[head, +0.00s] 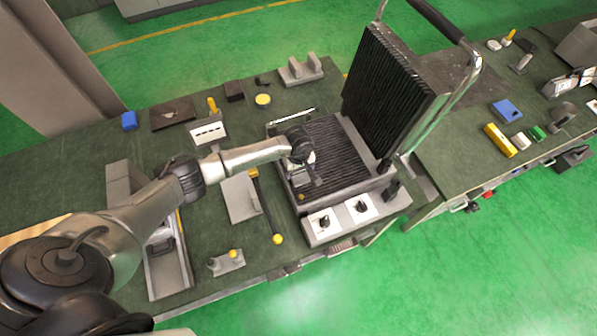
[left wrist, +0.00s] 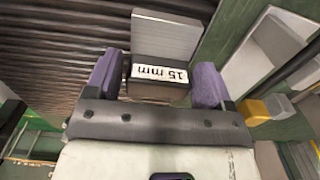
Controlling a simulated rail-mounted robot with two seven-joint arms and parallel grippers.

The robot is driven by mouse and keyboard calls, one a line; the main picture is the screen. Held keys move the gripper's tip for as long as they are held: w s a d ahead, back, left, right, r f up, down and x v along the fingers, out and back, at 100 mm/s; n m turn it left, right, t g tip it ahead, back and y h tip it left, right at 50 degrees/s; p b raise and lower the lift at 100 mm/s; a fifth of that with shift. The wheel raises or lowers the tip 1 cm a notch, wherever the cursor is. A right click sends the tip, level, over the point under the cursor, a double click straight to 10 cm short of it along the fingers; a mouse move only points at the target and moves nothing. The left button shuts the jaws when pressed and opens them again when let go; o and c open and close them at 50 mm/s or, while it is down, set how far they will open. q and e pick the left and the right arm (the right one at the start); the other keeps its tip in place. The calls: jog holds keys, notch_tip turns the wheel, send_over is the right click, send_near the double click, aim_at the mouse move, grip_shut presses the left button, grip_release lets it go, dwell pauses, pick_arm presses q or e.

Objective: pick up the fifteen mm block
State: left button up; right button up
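My left gripper (head: 308,180) is low over the left part of the ribbed grill plate (head: 342,165). In the left wrist view its two purple fingers (left wrist: 157,82) stand wide apart on either side of the fifteen mm block (left wrist: 158,92). The block has a dark body and a white label reading "15 mm", upside down in that view. Narrow gaps seem to show between the block and the fingers, so the gripper looks open around it. In the head view the block is too small and covered to make out clearly. My right gripper is not in view.
The raised ribbed lid (head: 390,95) stands close behind the plate. Two knobs (head: 342,214) sit on the front panel. A grey plate (head: 240,197) and a yellow-ended rod (head: 266,208) lie left of the heater.

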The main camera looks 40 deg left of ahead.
pick_arm(q)
jog(key=c, duration=0.8)
